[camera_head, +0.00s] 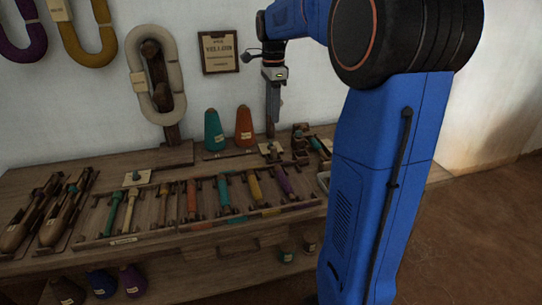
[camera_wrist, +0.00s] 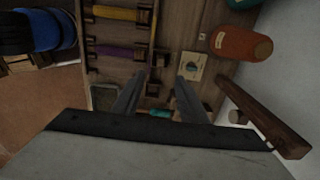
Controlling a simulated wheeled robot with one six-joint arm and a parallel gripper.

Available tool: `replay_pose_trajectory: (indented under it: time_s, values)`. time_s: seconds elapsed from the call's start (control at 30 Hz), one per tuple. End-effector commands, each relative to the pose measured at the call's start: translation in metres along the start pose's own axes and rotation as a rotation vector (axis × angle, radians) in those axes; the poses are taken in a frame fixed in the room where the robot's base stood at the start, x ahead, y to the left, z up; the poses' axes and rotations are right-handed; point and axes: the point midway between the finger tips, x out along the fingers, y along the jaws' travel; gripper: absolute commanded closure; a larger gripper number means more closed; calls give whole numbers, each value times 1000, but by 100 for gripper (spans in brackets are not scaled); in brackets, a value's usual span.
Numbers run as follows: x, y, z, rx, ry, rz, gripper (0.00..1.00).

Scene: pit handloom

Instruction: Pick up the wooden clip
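My gripper (camera_head: 272,115) hangs pointing down above the right part of the bench, near the wall. In the wrist view its two fingers (camera_wrist: 159,80) are apart with nothing held between them. A small dark brown wooden piece (camera_head: 300,146), which may be the wooden clip, stands on the bench right of a pale card in the head view. I cannot tell its shape for sure. In the wrist view, small brown wooden blocks (camera_wrist: 161,57) show beyond the fingertips; I cannot tell whether one is the clip. The fingers and gripper body hide part of the bench there.
An orange cone (camera_head: 244,126) and a teal cone (camera_head: 214,131) stand at the back. A pale card (camera_wrist: 192,66) lies near the fingers. A rack of coloured bobbins (camera_head: 223,190) fills the bench front. A brown wooden post (camera_wrist: 268,122) rises close beside my gripper.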

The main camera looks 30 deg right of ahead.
Motion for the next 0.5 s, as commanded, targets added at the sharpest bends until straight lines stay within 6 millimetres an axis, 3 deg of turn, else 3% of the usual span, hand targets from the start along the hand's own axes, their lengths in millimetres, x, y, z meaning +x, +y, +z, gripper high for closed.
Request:
replay_pose_trajectory:
  time_s: [0.5]
  values:
    - [87, 1, 0, -3, 0, 2, 61]
